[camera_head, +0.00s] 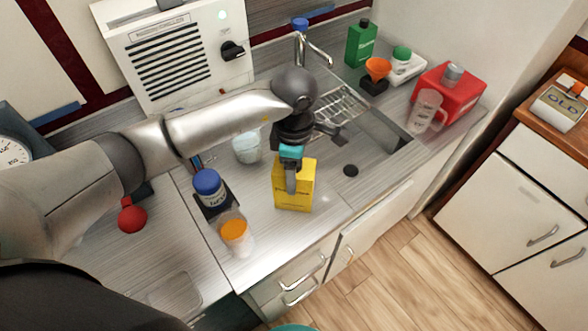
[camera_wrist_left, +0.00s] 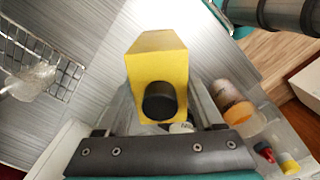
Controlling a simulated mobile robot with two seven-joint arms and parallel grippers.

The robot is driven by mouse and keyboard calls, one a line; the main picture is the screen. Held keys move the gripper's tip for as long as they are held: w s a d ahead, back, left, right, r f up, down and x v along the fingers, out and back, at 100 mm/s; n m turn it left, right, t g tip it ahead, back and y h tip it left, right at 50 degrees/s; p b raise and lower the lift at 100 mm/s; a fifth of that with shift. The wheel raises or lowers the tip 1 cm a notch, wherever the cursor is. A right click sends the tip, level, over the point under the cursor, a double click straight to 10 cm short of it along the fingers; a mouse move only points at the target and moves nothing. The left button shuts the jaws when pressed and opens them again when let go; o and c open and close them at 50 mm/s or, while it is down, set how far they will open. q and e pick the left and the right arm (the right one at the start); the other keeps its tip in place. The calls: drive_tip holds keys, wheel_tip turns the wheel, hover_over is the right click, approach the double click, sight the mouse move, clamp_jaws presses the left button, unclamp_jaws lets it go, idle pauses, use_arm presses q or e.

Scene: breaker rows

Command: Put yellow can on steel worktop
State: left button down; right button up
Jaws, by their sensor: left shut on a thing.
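The yellow can (camera_head: 301,192) is a boxy yellow container with a dark round cap, seen large in the left wrist view (camera_wrist_left: 157,57). My left gripper (camera_head: 291,182) comes down from above and is shut on it; in the left wrist view the fingers lie on both sides of its cap end. The can is upright over the front of the steel worktop (camera_head: 333,200). Whether its base touches the steel I cannot tell. My right gripper is not visible.
A blue-capped jar (camera_head: 208,186) and an orange-lidded jar (camera_head: 235,233) stand left of the can. A clear cup (camera_head: 247,148) is behind. The sink basin (camera_head: 385,137) and wire rack (camera_head: 340,108) lie to the right. A red box (camera_head: 452,90) and green bottle (camera_head: 361,45) stand beyond.

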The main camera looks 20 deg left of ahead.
use_arm(q)
drive_tip(key=shift+w+f, duration=0.1)
unclamp_jaws()
wheel_tip(320, 180, up, 12)
drive_tip(key=shift+r, duration=0.15)
idle(0.5)
